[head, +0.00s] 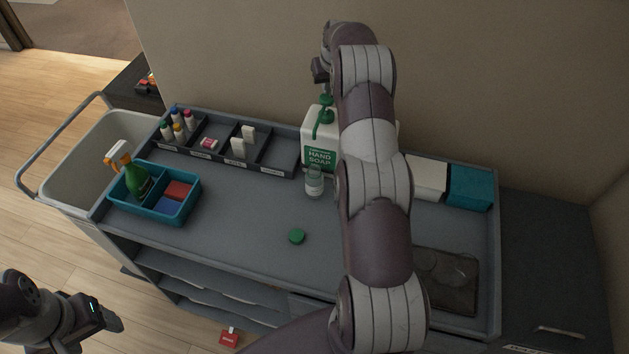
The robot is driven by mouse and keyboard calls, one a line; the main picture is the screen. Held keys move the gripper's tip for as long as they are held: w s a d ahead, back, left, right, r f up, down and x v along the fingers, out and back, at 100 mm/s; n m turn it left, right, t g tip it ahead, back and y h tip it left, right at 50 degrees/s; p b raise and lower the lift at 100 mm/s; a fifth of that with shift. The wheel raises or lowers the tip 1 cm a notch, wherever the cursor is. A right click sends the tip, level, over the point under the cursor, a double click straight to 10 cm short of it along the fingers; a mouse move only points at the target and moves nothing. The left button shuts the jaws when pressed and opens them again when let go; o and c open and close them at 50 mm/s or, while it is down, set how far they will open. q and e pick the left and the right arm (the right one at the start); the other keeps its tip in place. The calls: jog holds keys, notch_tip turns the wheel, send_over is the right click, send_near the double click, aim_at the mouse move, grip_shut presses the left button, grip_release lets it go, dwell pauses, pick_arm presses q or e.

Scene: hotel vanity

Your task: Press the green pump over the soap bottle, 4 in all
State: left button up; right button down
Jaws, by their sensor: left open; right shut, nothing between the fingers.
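The green pump (326,106) stands on top of the white hand soap jug (318,150), which is upright at the back of the cart top. A small clear soap bottle (314,183) with a white label stands upright just in front of the jug. A green cap (297,236) lies on the cart top nearer the front. My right gripper (319,72) is shut and empty, above the pump; a small gap seems to show between them. My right arm hides the jug's right part. My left gripper (112,316) is at the lower left, off the cart, open and empty.
A divided grey tray (270,168) with small bottles and soaps runs along the back left. A teal caddy (160,215) with a spray bottle stands at left. White and teal boxes (470,187) and a dark tray (445,302) are at right.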

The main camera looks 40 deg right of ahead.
aim_at(327, 98)
jog(key=shift+f, duration=0.1)
dwell(0.3)
jog(key=shift+f+b, duration=1.25)
jog(key=shift+f, duration=0.55)
jog(key=shift+s, duration=0.1)
jog(key=shift+r+p, duration=1.15)
jog(key=shift+r, duration=0.65)
jog(key=shift+f, duration=0.15)
